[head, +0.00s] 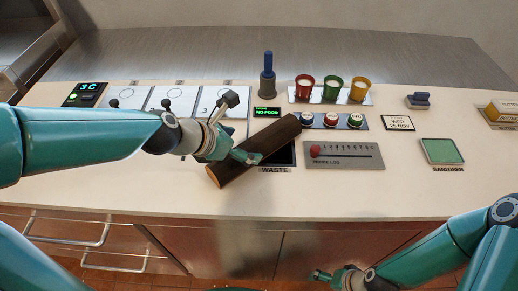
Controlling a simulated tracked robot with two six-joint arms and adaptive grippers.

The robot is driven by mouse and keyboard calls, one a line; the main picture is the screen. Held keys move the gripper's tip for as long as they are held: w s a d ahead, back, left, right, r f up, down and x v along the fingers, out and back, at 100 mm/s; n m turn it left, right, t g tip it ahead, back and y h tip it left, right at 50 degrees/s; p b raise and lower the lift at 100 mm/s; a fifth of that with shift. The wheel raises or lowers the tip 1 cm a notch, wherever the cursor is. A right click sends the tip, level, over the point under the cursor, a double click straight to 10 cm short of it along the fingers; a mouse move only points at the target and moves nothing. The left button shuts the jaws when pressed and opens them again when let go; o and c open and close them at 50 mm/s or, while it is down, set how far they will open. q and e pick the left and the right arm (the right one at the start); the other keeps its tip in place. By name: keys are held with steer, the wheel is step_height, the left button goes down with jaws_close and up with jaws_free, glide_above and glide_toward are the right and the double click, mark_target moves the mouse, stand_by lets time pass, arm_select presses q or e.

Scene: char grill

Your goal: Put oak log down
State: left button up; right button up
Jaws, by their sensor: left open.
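The oak log (228,168), brown with dark bark, lies diagonally on the counter, partly over the dark square marked WASTE (282,157). Its far end points to the back right. Whether it rests flat or partly on that square's edge I cannot tell. My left gripper (250,157) is open at the log's upper left side, its fingertips over or against the log. Whether they touch it is unclear. My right gripper (323,275) is low in front of the counter, away from the log, and its fingers are too small to read.
A blue-handled stamp (267,78) stands behind the log, with red, green and yellow cups (332,88) to its right. A slider panel (343,156) lies close to the log's right. White numbered plates (170,98) lie behind my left arm. Counter space at front right is clear.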

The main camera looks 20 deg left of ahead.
mark_target(247, 145)
arm_select(q)
steer(key=b+x, duration=0.1)
steer(key=x, duration=0.3)
steer(key=shift+s+b, duration=0.15)
steer(key=shift+b, duration=0.25)
steer(key=shift+w+d+f, duration=0.25)
steer(key=shift+w+f, duration=0.1)
steer(key=shift+w, duration=0.05)
steer(key=shift+r, duration=0.1)
steer(key=c, duration=1.7)
